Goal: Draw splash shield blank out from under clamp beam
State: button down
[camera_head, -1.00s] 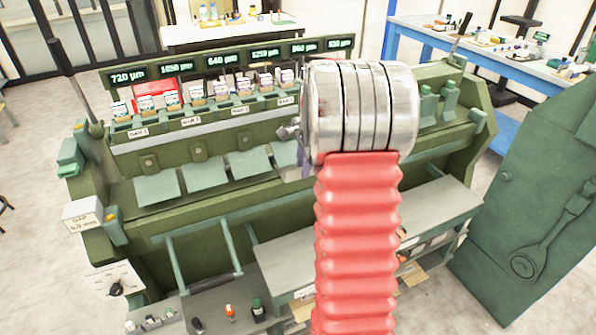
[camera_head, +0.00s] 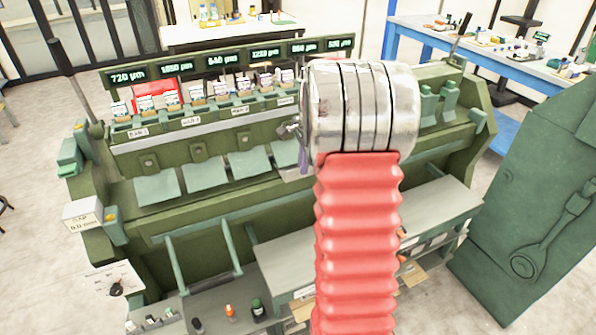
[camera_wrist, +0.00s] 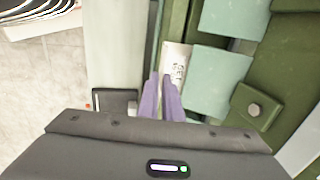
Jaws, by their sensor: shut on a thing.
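In the wrist view, my gripper (camera_wrist: 162,98) has slim purple fingers, close together at the end of a white strip with dark print, which I take for the splash shield blank (camera_wrist: 176,58). In the head view, one purple finger (camera_head: 303,157) shows left of my silver wrist; the strip is hidden there. A long green bar with square bolted blocks (camera_head: 199,151), possibly the clamp beam, runs above the flaps.
Pale green flaps (camera_head: 204,174) line the machine's front. Labelled bins with cards (camera_head: 195,102) stand above, under a row of number displays (camera_head: 225,61). A grey shelf (camera_head: 285,262) and a green rail frame (camera_head: 200,240) stick out in front. A large green panel (camera_head: 530,220) stands right.

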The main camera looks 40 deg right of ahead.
jog(key=shift+s, duration=0.2)
jog(key=s+a, duration=0.2)
jog(key=s, duration=0.4)
jog(key=shift+s, duration=0.4)
dwell(1.0)
jog(key=shift+r, duration=0.15)
jog(key=shift+s+a+r, duration=0.1)
jog(key=shift+s+r, duration=0.2)
jog(key=shift+r, duration=0.35)
jog(key=shift+s+a+r, duration=0.1)
jog(key=shift+s+r, duration=0.25)
jog(key=shift+r, duration=0.25)
jog(key=shift+s+a+r, duration=0.1)
jog(key=shift+s+r, duration=0.2)
jog(key=shift+r, duration=0.35)
